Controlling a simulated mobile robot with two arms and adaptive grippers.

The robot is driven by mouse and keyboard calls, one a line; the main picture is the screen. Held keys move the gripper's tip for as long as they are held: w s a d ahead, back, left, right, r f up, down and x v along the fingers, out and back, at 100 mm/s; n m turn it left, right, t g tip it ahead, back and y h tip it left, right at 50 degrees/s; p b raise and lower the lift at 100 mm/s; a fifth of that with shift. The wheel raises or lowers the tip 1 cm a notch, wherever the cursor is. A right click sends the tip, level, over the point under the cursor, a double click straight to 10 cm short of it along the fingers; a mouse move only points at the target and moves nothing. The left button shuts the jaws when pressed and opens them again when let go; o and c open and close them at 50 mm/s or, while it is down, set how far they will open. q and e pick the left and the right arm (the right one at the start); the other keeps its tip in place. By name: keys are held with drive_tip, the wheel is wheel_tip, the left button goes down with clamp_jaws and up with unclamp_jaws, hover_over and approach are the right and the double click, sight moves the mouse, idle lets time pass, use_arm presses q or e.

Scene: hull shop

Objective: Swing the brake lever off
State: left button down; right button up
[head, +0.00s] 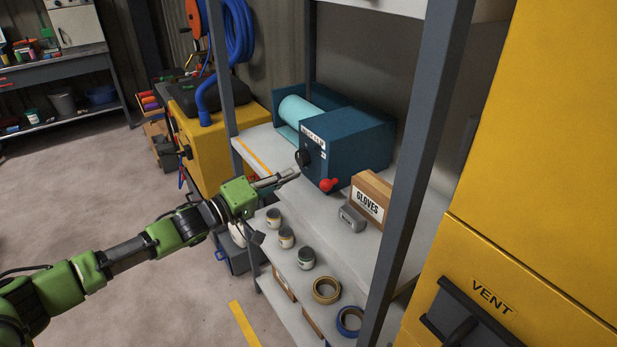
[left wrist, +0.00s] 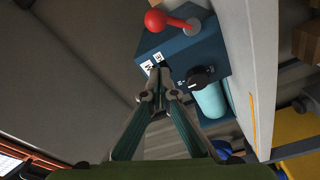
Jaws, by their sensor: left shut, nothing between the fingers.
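A blue machine (head: 345,148) with a light-blue roll sits on the upper shelf. Its lever with a red ball (head: 328,184) is low on the front face, towards the right. In the left wrist view the red ball (left wrist: 155,20) is at the top, on a short red arm pointing left from a grey pivot. A black knob (head: 303,157) is also on the front face. My left gripper (head: 293,174) is shut and empty, in front of the face, left of the red ball and just below the knob. In the left wrist view its fingertips (left wrist: 160,73) show below two white labels.
A gloves box (head: 369,199) and a small grey block (head: 351,218) stand right of the machine. Shelf posts (head: 418,165) frame the space. Cans and tape rolls (head: 326,290) lie on the lower shelf. A yellow vent cabinet (head: 520,230) is at right; the floor at left is clear.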

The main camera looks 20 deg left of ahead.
sight(325, 186)
use_arm(q)
drive_tip(key=d, duration=0.1)
drive_tip(key=d+f+p, duration=0.1)
drive_tip(key=d, duration=0.1)
drive_tip(key=d+p, duration=0.1)
drive_tip(key=shift+w+d+f, duration=0.2)
drive_tip(key=shift+w+d, duration=0.05)
drive_tip(key=shift+w, duration=0.05)
drive_tip(key=shift+d+f, duration=0.1)
drive_tip(key=shift+s+d+f+m, duration=0.2)
drive_tip(key=shift+s+d+m, duration=0.05)
drive_tip(key=shift+m, duration=0.65)
drive_tip(key=shift+s+d+f+m+b, duration=0.25)
drive_tip(key=shift+m+b, duration=0.3)
drive_tip(key=shift+m, duration=0.35)
drive_tip(key=shift+s+d+f+m+h+b, duration=0.15)
drive_tip(key=shift+f+m+b, duration=0.1)
drive_tip(key=shift+m, duration=0.45)
drive_tip(key=shift+s+d+f+m+h+b, duration=0.1)
drive_tip(key=shift+d+f+m+h+b, duration=0.15)
drive_tip(key=shift+m, duration=0.45)
drive_tip(key=shift+s+d+f+m+h+b, duration=0.1)
drive_tip(key=shift+f+m+b, duration=0.15)
drive_tip(key=shift+m, duration=0.45)
drive_tip(key=shift+r, duration=0.15)
